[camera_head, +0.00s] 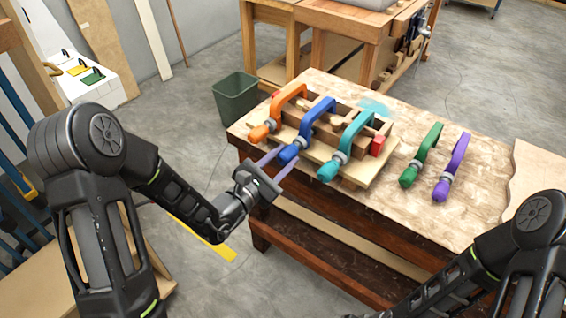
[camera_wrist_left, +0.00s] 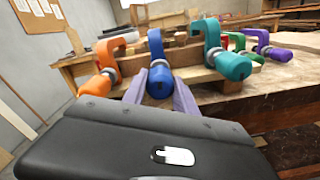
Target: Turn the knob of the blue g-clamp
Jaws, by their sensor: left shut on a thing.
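The blue g-clamp (camera_head: 320,121) sits on the wooden lamination form between the orange and teal clamps. Its blue knob (camera_head: 289,154) points toward me at the near edge of the form. My left gripper (camera_head: 277,162) has its two purple-grey fingers at the knob. In the left wrist view the blue knob (camera_wrist_left: 160,82) lies between the fingertips, one finger on each side, and the gripper is shut on it. The blue clamp's frame (camera_wrist_left: 155,47) rises behind the knob. My right arm (camera_head: 480,262) shows at the lower right; its gripper is out of the picture.
An orange g-clamp (camera_head: 291,93) and a teal g-clamp (camera_head: 358,128) stand close on either side. Green (camera_head: 429,141) and purple (camera_head: 458,154) clamps lie on the bench top (camera_head: 405,207) to the right. A dark green bin (camera_head: 236,100) stands behind left.

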